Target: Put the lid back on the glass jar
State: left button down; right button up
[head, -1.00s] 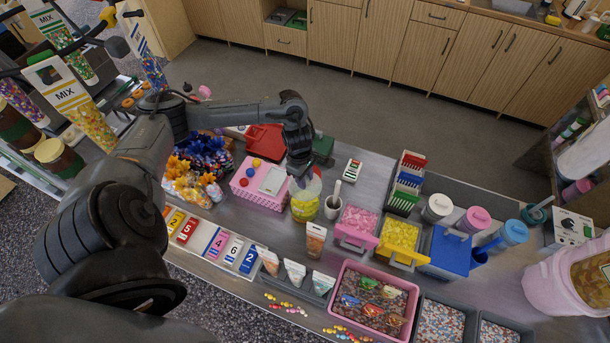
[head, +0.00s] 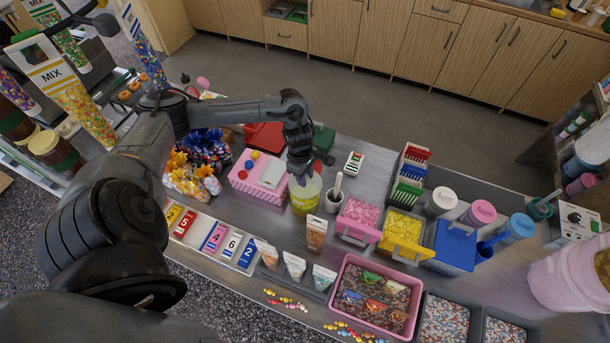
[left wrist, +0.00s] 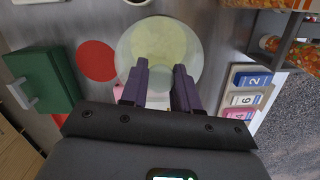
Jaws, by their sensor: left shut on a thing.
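The glass jar (head: 304,200) with yellow contents stands on the metal counter, right of the pink basket. My left gripper (head: 301,176) is directly above its mouth, pointing down. In the left wrist view, a round translucent lid (left wrist: 186,42) lies in front of and beneath the fingers (left wrist: 160,74), with pale yellow showing through it. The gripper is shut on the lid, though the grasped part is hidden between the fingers. The lid appears roughly centred over the jar; I cannot tell whether it touches the rim. My right gripper is not in view.
The pink basket (head: 254,194) is close left of the jar. A green box (left wrist: 41,82) and a flat red disc (left wrist: 97,60) are nearby.

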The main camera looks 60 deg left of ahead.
pick_arm(q)
jog(key=shift+b, duration=0.3)
dwell(0.6)
dwell(0.9)
jog(key=shift+b, duration=0.5)
jog(key=shift+f, duration=0.1)
dwell(0.4)
dwell(0.5)
jog(key=shift+b, duration=0.45)
dwell(0.3)
jog(key=c, duration=0.8)
grip_release()
jog(key=shift+o, duration=0.7)
